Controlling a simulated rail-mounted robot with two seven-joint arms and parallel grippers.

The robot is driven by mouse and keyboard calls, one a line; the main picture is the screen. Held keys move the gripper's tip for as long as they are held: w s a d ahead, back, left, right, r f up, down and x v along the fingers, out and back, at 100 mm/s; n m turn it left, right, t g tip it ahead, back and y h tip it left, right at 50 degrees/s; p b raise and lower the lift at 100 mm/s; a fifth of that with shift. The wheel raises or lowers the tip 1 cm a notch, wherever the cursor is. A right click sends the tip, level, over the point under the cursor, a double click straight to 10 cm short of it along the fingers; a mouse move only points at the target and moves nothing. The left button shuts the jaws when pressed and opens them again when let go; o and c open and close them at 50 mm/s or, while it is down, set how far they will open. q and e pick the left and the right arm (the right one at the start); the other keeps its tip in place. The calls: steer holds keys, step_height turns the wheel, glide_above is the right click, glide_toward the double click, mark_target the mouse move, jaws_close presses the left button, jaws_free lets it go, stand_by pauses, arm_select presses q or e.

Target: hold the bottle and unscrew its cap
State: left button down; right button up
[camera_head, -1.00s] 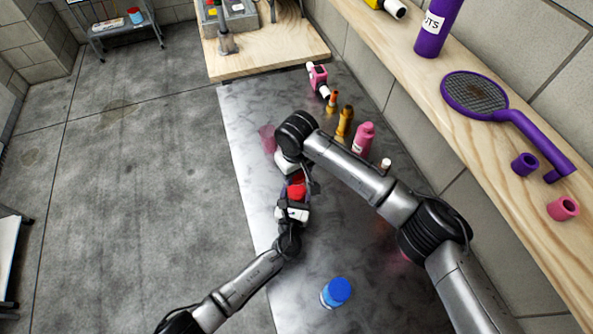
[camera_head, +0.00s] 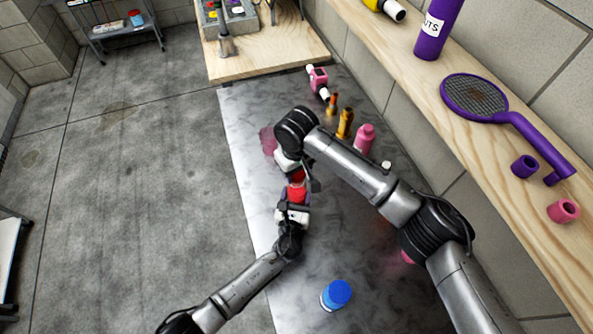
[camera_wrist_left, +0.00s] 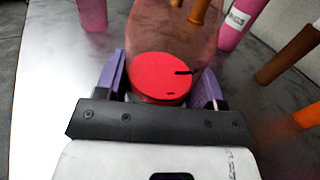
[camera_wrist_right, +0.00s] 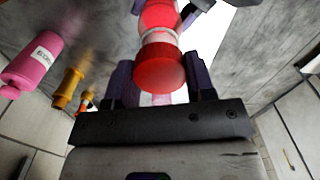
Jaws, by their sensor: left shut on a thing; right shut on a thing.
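A red bottle with a white ring (camera_wrist_right: 158,37) spans the gap between my two grippers above the metal table. My right gripper (camera_head: 290,165) is shut on the opposite, darker red end of the bottle (camera_wrist_right: 158,68). The bottle's middle shows red between the grippers in the head view (camera_head: 297,192). My right wrist hides part of the bottle there. Whether cap and bottle are apart cannot be told.
A translucent pink object (camera_head: 267,139) is left of my right wrist. A blue-capped bottle (camera_head: 337,294) stands at the near end. The table's left edge is close.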

steer(key=shift+r, duration=0.15)
steer(key=shift+r, duration=2)
arm_select(q)
steer(key=shift+c, duration=0.8)
jaws_free()
